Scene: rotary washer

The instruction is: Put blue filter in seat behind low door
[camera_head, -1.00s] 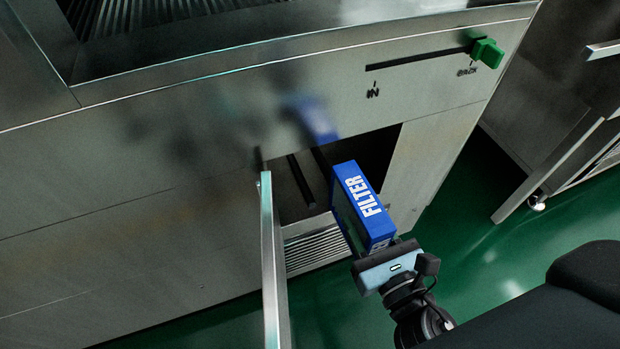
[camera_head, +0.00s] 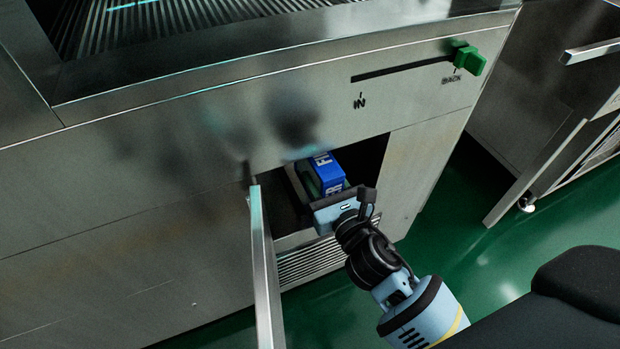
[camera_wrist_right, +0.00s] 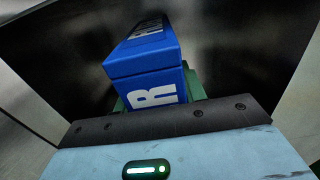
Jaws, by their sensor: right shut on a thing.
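The blue filter (camera_head: 326,172) with white lettering is partly inside the dark opening (camera_head: 366,158) low in the steel washer. My right gripper (camera_head: 332,197) is shut on the filter and stands at the mouth of the opening. The right wrist view shows the filter (camera_wrist_right: 150,60) ahead of the gripper, with dark walls around it. The low door (camera_head: 264,262) stands open at the left of the opening. The seat is hidden or too dark to make out. My left gripper is not in view.
A green slide handle (camera_head: 469,60) sits at the BACK end of its slot, above the opening. A vent grille (camera_head: 312,262) lies below the opening. Another steel unit (camera_head: 545,90) stands at the right. Green floor (camera_head: 480,240) is clear between.

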